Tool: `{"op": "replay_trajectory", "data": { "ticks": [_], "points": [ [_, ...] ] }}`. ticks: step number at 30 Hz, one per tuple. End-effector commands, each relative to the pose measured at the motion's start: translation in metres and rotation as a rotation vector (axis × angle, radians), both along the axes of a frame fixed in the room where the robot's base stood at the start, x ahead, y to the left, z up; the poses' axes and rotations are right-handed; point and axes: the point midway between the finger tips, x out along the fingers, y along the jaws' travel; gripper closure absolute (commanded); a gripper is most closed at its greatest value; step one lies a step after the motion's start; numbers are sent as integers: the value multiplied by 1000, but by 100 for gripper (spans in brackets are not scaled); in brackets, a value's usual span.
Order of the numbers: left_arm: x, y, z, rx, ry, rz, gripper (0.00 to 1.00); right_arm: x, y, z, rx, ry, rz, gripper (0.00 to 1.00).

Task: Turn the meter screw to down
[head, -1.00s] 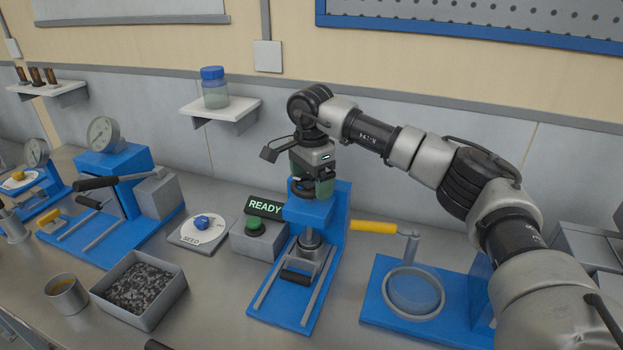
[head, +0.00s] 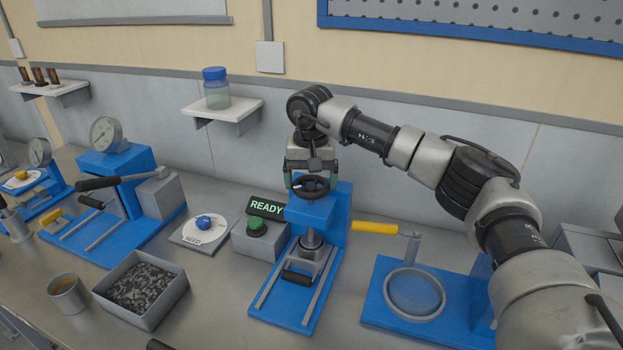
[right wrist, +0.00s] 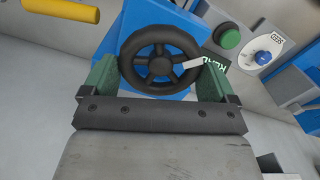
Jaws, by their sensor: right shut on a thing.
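The meter screw appears to be the black spoked handwheel (head: 311,188) on top of the blue press-like station (head: 316,211) in the middle of the bench. The wheel also shows in the right wrist view (right wrist: 160,60), with a white pointer mark (right wrist: 198,63) at its rim, toward the right finger. My right gripper (head: 311,180) is above the wheel, pointing down, its green fingers on opposite sides of the rim. It is shut on the wheel. The left gripper is out of view.
A lit READY box with a green button (head: 256,228) stands close left of the station. The SEED dial (head: 204,230) lies further left. A yellow-handled lever (head: 375,228) is close on the right. A shelf with a jar (head: 216,88) hangs behind left.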

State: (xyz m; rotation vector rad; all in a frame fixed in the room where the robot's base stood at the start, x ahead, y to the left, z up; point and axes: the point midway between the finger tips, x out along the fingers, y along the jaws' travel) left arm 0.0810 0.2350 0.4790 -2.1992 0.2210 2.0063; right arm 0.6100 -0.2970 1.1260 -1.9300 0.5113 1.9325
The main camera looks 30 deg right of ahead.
Motion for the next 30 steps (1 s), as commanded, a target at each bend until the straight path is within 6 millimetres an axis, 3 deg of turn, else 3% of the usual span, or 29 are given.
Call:
{"op": "replay_trajectory", "data": {
  "ticks": [15, 30],
  "points": [
    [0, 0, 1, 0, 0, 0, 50, 2, 2, 4, 1, -10, 448, 35],
    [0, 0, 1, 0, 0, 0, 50, 2, 3, 4, 0, -12, 637, 35]
  ]
}}
